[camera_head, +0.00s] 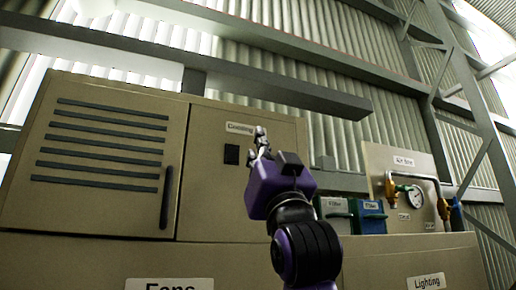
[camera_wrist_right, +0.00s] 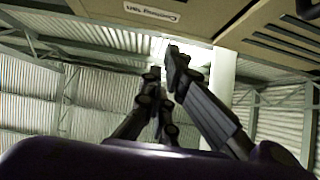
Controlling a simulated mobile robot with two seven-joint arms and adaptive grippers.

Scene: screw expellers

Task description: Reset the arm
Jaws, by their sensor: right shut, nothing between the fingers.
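My right gripper (camera_head: 261,140) is raised in front of the tan cabinet's right part, just below a label that seems to read "Cooling". Its purple wrist and arm come up from the bottom of the head view. In the right wrist view, the gripper's dark fingers (camera_wrist_right: 168,75) are brought together with nothing held between them. The cabinet's underside or edge shows upside down at the top of that view, with the label (camera_wrist_right: 155,12). I cannot tell the exact gap between the fingertips and the cabinet. My left gripper is not in the head view.
The tan cabinet (camera_head: 205,150) has a slatted door (camera_head: 95,150) with a dark handle (camera_head: 166,197). A small black square (camera_head: 231,154) is left of the gripper. To the right are a green box (camera_head: 333,212), a blue box (camera_head: 369,216) and a panel with a gauge (camera_head: 417,200).

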